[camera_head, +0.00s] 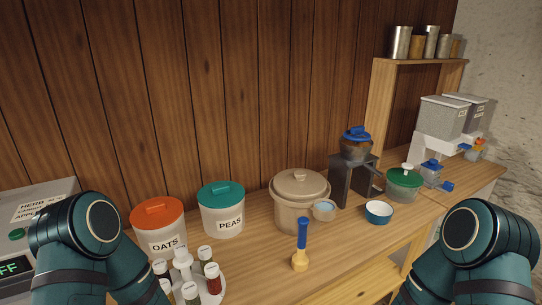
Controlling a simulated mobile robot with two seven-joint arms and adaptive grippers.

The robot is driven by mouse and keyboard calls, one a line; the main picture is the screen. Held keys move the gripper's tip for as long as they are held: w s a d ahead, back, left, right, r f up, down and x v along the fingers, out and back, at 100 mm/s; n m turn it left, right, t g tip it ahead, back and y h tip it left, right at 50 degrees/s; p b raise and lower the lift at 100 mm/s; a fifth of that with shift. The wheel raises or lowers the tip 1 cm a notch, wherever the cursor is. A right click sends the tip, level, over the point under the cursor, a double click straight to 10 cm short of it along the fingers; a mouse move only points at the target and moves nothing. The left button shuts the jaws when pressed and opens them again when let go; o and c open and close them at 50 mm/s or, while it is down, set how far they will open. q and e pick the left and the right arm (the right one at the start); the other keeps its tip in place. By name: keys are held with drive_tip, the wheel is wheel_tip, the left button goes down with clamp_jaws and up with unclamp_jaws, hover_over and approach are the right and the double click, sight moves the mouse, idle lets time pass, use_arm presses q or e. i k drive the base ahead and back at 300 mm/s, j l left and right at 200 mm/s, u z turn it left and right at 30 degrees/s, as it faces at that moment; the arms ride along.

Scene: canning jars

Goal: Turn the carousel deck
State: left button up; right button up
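The carousel deck (214,298) is a small white round rack at the bottom of the view, left of the middle. It has a white center post and carries several small jars with white caps and red, green or dark contents. Its lower left part is cut off by the frame edge and lies close to my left arm. Only the upper links of my two arms show, at the lower left and lower right. Neither gripper is in view, so I cannot tell what they touch.
Behind the deck stand an orange-lidded OATS tub (159,230) and a teal-lidded PEAS tub (222,212). A blue-handled tool (302,243) stands to the right. A beige lidded pot (295,205), a grinder (356,165) and a blue bowl (379,211) stand farther right.

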sight(182, 261)
drive_tip(key=u, duration=1)
